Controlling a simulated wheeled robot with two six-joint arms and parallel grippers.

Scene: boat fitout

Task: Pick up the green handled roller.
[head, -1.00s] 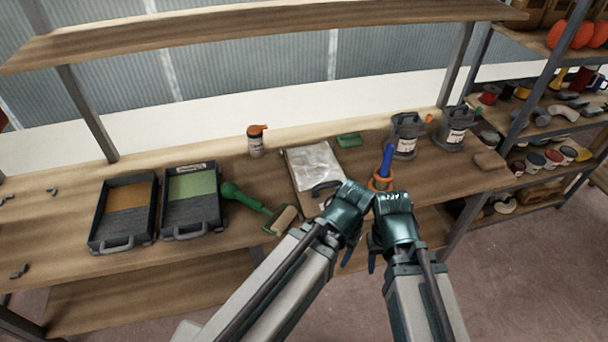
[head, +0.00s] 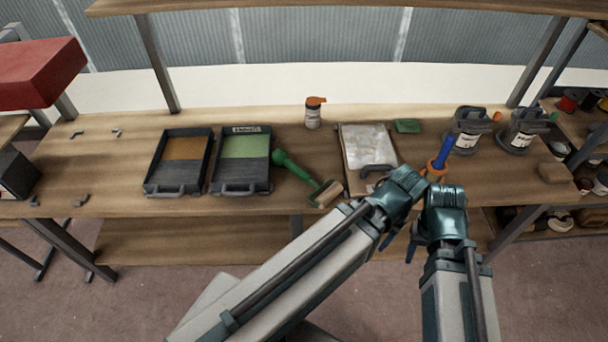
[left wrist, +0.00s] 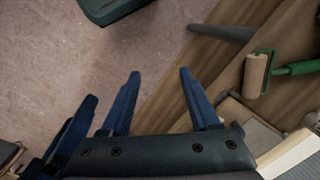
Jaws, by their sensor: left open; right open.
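The green handled roller (head: 297,169) lies on the bench, right of two paint trays, with its pale roller head (head: 326,194) toward the front edge. Its roller head (left wrist: 255,76) and green handle also show at the right of the left wrist view. Nothing holds it. My left gripper (head: 386,240) is at the bench's front, right of the roller and apart from it. Its two blue fingers stand apart and empty in the left wrist view (left wrist: 159,75). My right gripper (head: 412,246) is close beside it, open, its fingers partly hidden in the head view.
Trays with brown (head: 180,165) and green (head: 243,160) contents stand left of the roller. A board with a pale sheet (head: 367,146) lies to its right. A blue-handled tool (head: 443,150) stands near my grippers. An orange-capped bottle (head: 313,116) is behind. An upper shelf (head: 330,5) overhangs the back.

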